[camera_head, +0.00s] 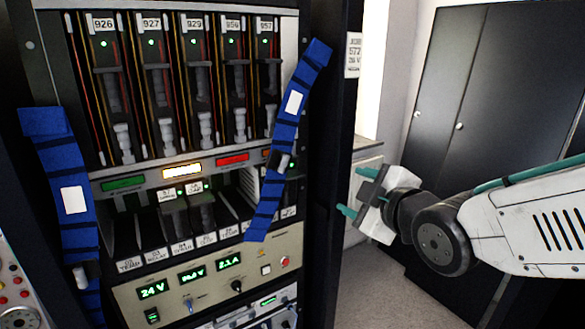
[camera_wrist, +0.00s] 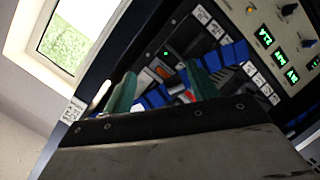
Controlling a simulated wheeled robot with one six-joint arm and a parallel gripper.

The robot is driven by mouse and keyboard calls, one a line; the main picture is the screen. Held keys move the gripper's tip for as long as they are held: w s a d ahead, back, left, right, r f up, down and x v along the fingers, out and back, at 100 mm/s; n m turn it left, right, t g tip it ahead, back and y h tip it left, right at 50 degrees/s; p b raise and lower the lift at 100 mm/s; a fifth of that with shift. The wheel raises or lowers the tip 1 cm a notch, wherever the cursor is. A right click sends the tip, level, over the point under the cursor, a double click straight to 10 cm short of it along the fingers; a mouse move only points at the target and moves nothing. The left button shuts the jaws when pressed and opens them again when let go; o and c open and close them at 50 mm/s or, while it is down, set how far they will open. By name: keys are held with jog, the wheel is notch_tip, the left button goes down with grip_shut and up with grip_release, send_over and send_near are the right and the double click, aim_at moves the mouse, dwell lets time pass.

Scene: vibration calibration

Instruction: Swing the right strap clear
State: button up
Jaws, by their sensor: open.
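The right strap (camera_head: 278,130) is a blue band with dark cross stripes, a white label and a small grey-and-black handle. It slants across the right side of the rack, from the upper right down to the control panel's top edge. In the wrist view the blue strap (camera_wrist: 235,53) shows beyond and between the fingers. My gripper (camera_head: 353,191) is open and empty, to the right of the strap and apart from it in the head view. Its two green fingers also show in the wrist view (camera_wrist: 160,72). The finger bases hide part of the rack there.
A left blue strap (camera_head: 54,158) hangs on the rack's left side. The rack holds several numbered modules (camera_head: 200,75) above a labelled lower bay (camera_head: 124,265) and a beige control panel (camera_head: 218,280). A dark cabinet (camera_head: 480,110) stands behind my arm. Bare floor (camera_head: 375,290) shows at lower right.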

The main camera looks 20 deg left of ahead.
aim_at(284, 164)
jog(key=a+n+y, duration=0.1)
jog(key=a, duration=0.3)
jog(key=w+a+r+n+y, duration=0.1)
jog(key=a, duration=0.4)
jog(key=w+a+r+n+y, duration=0.1)
jog(key=a+n+y, duration=0.1)
jog(key=a, duration=0.3)
jog(key=shift+w, duration=0.2)
